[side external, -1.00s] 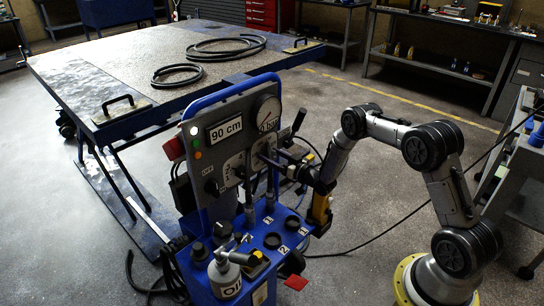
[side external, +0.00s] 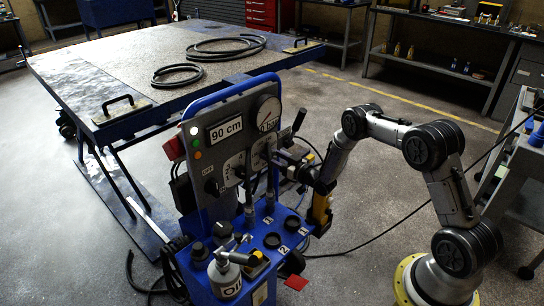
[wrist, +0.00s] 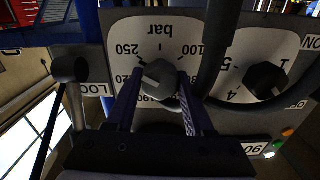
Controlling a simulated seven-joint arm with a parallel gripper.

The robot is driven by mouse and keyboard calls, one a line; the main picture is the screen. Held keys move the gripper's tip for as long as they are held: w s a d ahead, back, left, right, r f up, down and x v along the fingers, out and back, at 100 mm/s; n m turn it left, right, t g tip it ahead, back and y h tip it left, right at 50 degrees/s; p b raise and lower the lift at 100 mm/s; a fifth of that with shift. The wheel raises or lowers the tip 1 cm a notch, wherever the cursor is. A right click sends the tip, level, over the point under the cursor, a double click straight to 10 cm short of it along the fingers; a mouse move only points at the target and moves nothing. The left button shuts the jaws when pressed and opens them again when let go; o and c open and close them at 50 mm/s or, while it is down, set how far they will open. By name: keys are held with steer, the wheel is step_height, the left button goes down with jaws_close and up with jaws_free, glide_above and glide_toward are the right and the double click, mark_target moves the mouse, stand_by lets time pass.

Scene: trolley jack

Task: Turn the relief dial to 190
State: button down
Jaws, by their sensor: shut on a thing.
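The lower part of the scale is hidden behind the gripper, and I cannot read the pointer's setting. In the side view my gripper (side external: 275,155) reaches the control panel (side external: 222,160) from the right, and its fingers largely cover the knob.
A second dial with a black knob (wrist: 265,80) sits beside it. A round gauge (side external: 267,112) and a "90 cm" display (side external: 226,129) are above. An oil bottle (side external: 225,276) stands on the blue shelf below.

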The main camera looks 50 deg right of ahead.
steer(key=n, duration=0.9)
steer(key=shift+n, duration=0.3)
steer(key=n, duration=0.4)
steer(key=shift+n, duration=0.3)
steer(key=shift+a+n, duration=0.1)
steer(key=shift+n, duration=2.2)
steer(key=shift+c, duration=1.4)
jaws_free()
